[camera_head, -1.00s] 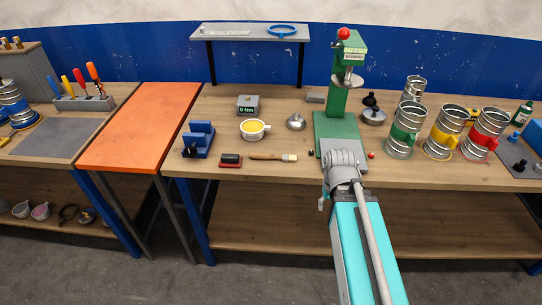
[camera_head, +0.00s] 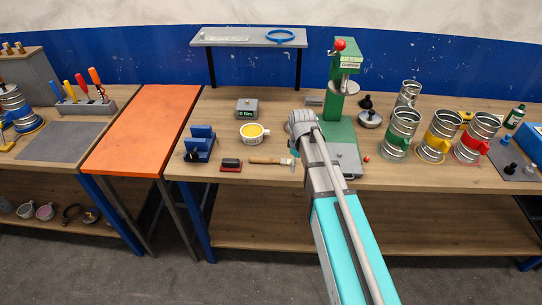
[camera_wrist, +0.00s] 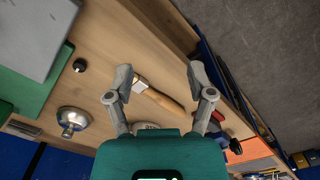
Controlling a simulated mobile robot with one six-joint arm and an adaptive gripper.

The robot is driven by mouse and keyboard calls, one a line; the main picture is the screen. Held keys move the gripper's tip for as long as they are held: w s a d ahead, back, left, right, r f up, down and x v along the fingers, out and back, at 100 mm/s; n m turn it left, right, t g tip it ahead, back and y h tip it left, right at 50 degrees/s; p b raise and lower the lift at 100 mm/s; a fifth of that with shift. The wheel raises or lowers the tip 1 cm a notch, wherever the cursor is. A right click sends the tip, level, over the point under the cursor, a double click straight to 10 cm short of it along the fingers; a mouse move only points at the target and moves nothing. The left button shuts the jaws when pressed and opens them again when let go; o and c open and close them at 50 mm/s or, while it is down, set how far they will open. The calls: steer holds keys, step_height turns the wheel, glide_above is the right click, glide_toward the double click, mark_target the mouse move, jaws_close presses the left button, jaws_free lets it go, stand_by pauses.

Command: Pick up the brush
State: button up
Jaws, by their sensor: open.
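The brush (camera_head: 268,161) lies flat on the wooden bench, with a wooden handle to the left and a pale bristle end to the right. In the head view my gripper (camera_head: 294,155) is over the bristle end and partly hidden by my arm. In the wrist view the brush (camera_wrist: 160,98) lies on the bench between and beyond the fingers. I cannot tell the exact height above the brush.
Left of the brush are a black and red block (camera_head: 231,165) and a blue stand (camera_head: 199,143). A yellow-filled cup (camera_head: 251,133) sits behind it. A green press (camera_head: 342,95) stands to the right, with several metal ducts (camera_head: 400,130) beyond. The orange table (camera_head: 147,130) is clear.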

steer(key=w+a+r+n+p, duration=0.4)
steer(key=w+a+n, duration=0.4)
steer(key=w+a, duration=0.3)
steer(key=shift+w+a+r, duration=0.15)
steer(key=shift+a+r, duration=0.2)
steer(key=shift+r, duration=0.25)
steer(key=shift+f, duration=0.2)
steer(key=b, duration=0.9)
glide_above(264, 159)
steer(key=f, duration=0.8)
steer(key=shift+w+d+f, duration=0.15)
steer(key=shift+w+d, duration=0.1)
steer(key=shift+d, duration=0.1)
steer(key=f+b, duration=0.3)
steer(key=shift+s+a+f, duration=0.15)
steer(key=shift+a+f, duration=0.05)
steer(key=shift+a, duration=0.15)
steer(key=shift+f+b, duration=0.9)
steer(key=shift+b, duration=0.05)
jaws_close()
